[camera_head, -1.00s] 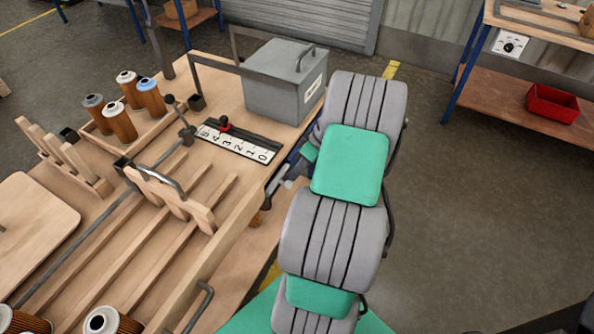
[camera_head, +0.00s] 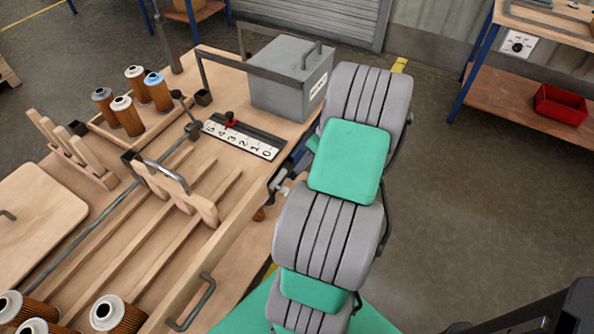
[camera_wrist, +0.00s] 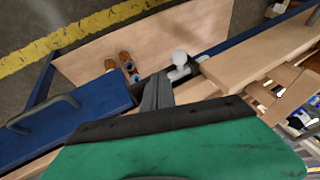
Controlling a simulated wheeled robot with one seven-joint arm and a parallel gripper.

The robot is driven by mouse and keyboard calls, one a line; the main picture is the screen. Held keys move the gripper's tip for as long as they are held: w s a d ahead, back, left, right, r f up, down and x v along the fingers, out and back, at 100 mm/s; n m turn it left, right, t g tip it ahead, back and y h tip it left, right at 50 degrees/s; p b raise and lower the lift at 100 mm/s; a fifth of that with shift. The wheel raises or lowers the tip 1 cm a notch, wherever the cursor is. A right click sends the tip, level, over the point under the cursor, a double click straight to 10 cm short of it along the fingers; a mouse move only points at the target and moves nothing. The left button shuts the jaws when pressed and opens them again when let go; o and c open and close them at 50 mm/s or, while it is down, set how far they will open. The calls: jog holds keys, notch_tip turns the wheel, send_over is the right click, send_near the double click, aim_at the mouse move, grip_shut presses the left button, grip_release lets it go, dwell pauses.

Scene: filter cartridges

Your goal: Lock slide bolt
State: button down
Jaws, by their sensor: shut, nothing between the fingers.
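The slide bolt appears to be the small pale grey fitting with a round knob (camera_wrist: 180,60) on the blue table edge in the wrist view. It also seems to show in the head view as a small grey-white part (camera_head: 281,187) at the table's right edge, beside my arm. My gripper (camera_wrist: 157,90) is shut and empty, its dark grey fingers together just left of the knob. I cannot tell whether they touch it. How far the bolt is slid is not clear.
A wooden rail (camera_head: 224,250) with a grey handle (camera_head: 197,303) runs along the table's near side. A grey lidded box (camera_head: 290,80) and a number scale with a red marker (camera_head: 245,136) stand close by. Filter cartridges (camera_head: 134,90) stand in a rack. Floor at right is clear.

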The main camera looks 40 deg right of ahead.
jog(key=v, duration=0.9)
jog(key=shift+p, duration=0.45)
jog(key=shift+a, duration=0.1)
